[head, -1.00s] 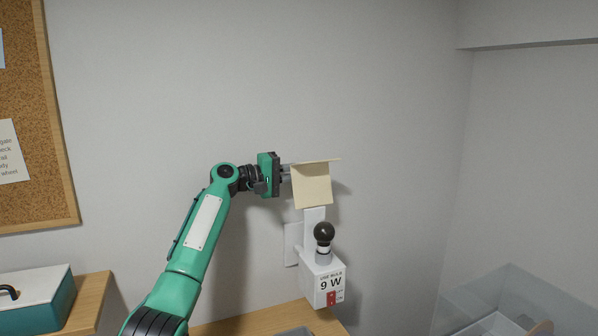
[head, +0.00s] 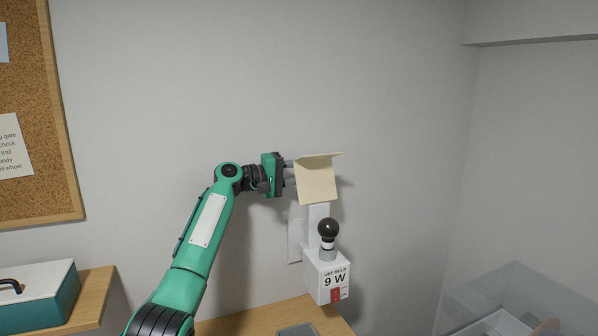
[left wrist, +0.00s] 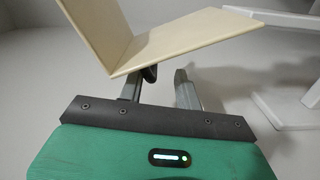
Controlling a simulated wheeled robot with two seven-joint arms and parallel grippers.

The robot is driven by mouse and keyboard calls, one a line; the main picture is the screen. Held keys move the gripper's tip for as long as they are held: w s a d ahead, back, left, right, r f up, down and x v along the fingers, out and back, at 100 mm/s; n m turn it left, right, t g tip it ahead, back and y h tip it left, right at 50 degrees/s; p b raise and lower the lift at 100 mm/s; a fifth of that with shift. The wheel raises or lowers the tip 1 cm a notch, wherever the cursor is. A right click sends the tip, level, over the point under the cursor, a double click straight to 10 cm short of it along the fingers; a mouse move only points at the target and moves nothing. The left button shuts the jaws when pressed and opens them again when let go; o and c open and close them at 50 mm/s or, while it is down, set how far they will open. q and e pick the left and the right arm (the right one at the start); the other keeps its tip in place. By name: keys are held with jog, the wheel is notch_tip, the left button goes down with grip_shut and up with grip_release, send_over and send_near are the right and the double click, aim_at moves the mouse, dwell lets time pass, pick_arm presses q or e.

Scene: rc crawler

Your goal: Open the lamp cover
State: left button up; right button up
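The lamp cover (head: 317,182) is a cream, bent panel, raised high above the dark bulb (head: 328,229). The bulb stands upright and uncovered on the white lamp box (head: 327,277), marked "9 W". My left gripper (head: 291,172) is just left of the cover, its two fingers apart. In the left wrist view my left gripper (left wrist: 167,80) shows its fingers spread, with the cover (left wrist: 175,40) across their tips. The cover hides part of the fingertips, so I cannot tell whether they touch it. My right gripper is not in view.
A wooden table (head: 255,322) lies below the lamp. A white and teal box (head: 45,298) stands on a wooden surface at the left. A corkboard (head: 38,170) hangs on the wall. A clear bin (head: 515,285) is at the lower right.

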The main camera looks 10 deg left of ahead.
pick_arm(q)
jog(key=shift+r, duration=0.1)
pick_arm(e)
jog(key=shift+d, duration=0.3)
